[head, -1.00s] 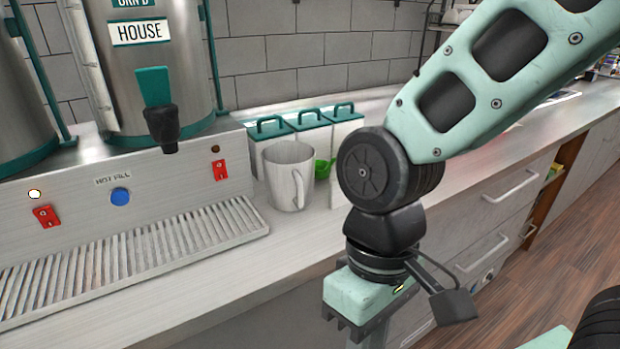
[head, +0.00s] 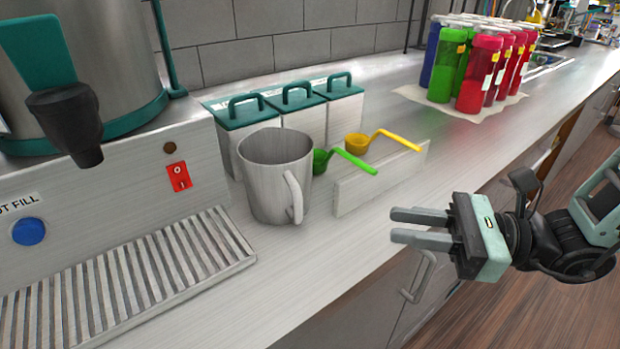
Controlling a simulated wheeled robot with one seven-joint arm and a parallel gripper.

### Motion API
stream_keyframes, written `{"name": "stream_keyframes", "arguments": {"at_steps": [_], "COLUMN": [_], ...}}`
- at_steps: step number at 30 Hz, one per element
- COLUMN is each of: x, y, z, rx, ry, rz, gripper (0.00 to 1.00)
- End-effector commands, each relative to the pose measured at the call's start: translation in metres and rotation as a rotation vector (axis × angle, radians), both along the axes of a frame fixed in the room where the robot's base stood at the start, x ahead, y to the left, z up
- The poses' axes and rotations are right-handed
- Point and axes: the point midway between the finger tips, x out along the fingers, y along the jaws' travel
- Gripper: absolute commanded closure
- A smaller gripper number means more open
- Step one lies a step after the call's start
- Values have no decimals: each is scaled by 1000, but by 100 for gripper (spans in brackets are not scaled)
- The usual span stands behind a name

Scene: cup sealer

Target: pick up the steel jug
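The steel jug (head: 268,180) stands upright on the counter, between the drip tray and a low white panel. It is a grey, open-topped cylinder, and its handle (head: 294,196) faces right and toward the front edge. My gripper (head: 392,226) is in front of the counter edge at the right, apart from the jug. The gripper is open and empty.
Lidded canisters (head: 299,107) stand behind the jug. A green scoop (head: 345,161), a yellow scoop (head: 385,140) and a low white panel (head: 381,180) are to its right. Colored bottles (head: 470,65) stand farther back. The drip tray (head: 130,275) is at left.

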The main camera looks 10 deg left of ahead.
Motion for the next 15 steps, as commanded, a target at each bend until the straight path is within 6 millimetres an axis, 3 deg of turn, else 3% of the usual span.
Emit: {"name": "stream_keyframes", "arguments": {"at_steps": [5,15], "x": [0,-2], "y": [25,95], "z": [1,2], "rx": [5,3], "ry": [3,2], "rz": [-2,0], "gripper": [76,76]}}
